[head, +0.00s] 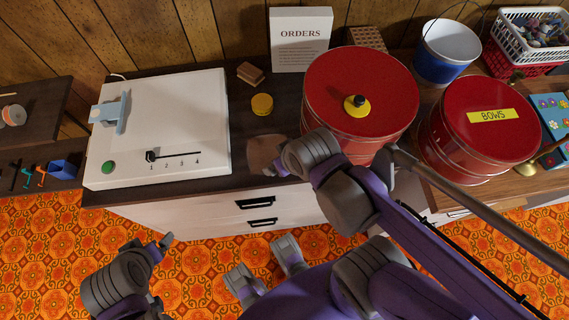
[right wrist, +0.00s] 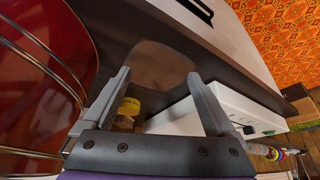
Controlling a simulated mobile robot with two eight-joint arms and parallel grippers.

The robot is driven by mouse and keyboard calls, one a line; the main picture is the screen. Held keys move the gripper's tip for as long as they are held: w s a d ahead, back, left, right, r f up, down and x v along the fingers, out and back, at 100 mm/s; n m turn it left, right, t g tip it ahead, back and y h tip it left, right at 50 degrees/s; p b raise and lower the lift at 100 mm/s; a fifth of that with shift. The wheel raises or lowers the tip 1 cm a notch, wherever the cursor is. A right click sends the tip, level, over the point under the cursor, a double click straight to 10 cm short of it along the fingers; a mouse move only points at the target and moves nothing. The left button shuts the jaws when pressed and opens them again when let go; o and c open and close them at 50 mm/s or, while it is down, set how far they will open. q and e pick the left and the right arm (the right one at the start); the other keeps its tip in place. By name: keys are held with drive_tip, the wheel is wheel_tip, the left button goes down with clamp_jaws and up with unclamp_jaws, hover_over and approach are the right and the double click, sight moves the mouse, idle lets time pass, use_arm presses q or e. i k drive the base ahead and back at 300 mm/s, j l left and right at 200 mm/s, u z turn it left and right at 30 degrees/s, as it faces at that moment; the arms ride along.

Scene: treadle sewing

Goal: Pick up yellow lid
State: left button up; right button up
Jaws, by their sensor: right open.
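The yellow lid (head: 262,104) is a small round disc on the dark table top (head: 243,127), between the white machine and the large red tin. In the right wrist view the yellow lid (right wrist: 130,106) shows near the left finger, partly hidden by it. My right gripper (head: 275,157) is open and empty, on the near side of the lid and apart from it. In the right wrist view its two fingers (right wrist: 158,78) are spread over a brown patch. My left gripper (head: 163,272) is at the lower left, away from the table, with its fingers apart and nothing between them.
A white machine (head: 170,90) stands left of the lid. A red tin with a black and yellow knob (head: 325,85) stands close on the right. A wooden block (head: 250,73) and an orders sign (head: 300,55) are behind. A second red tin (head: 485,140) stands further right.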

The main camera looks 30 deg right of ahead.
sight(358, 106)
drive_tip(key=k+j+z, duration=0.25)
drive_tip(key=k+z, duration=0.2)
drive_tip(key=i+z, duration=0.1)
drive_tip(key=z, duration=0.3)
drive_tip(key=i+z, duration=0.15)
drive_tip(key=z, duration=0.2)
drive_tip(key=i+z, duration=0.1)
drive_tip(key=z, duration=0.3)
drive_tip(key=i+j+z, duration=0.1)
drive_tip(key=z, duration=0.25)
